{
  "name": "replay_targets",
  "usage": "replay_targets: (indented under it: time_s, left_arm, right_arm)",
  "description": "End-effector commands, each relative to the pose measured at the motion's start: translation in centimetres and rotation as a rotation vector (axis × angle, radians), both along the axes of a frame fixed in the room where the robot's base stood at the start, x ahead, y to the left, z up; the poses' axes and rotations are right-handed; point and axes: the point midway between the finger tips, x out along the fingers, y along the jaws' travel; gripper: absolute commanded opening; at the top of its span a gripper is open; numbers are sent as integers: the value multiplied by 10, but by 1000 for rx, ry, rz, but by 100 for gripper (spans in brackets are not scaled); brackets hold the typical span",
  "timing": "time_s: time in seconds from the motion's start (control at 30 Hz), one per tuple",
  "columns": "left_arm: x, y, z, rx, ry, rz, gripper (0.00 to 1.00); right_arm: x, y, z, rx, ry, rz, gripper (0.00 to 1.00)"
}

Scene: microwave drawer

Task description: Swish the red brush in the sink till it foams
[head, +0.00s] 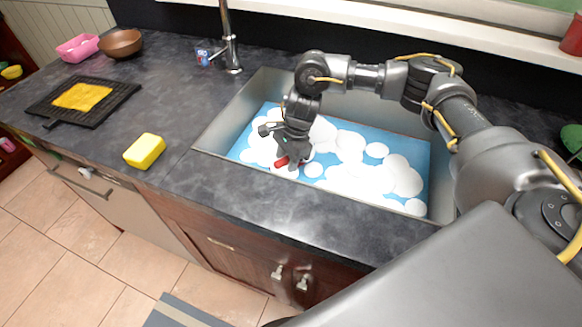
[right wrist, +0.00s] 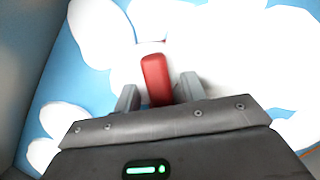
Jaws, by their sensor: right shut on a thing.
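The sink (head: 226,114) is a grey basin set in the dark counter, with blue water and many white foam patches (head: 371,178) in it. My right gripper (head: 288,160) reaches down into the sink at its left part. It is shut on the red brush (head: 281,162), of which only a short red piece shows in the head view. In the right wrist view the red handle (right wrist: 156,78) stands between the two grey fingers (right wrist: 157,95), with white foam around it. The brush's far end is hidden in the foam. My left gripper is not in view.
A tap (head: 230,45) stands behind the sink's left corner with a small blue and white item (head: 203,56) beside it. A yellow sponge (head: 144,150) lies left of the sink. A black tray (head: 108,102) with a yellow cloth (head: 82,96), a brown bowl (head: 121,43) and a pink container (head: 78,47) stand farther left.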

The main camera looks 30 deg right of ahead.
Motion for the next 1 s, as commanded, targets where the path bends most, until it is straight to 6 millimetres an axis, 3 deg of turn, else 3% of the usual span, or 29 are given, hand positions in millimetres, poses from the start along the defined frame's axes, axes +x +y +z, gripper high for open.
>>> replay_targets:
  time_s: [0.13,0.47,1.0]
  left_arm:
    - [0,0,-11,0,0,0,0]
    - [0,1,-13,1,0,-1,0]
    - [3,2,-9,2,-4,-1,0]
  right_arm:
    - [9,9,-2,2,-1,1,22]
    - [14,12,1,1,0,0,22]
    - [-14,-13,0,0,0,-1,22]
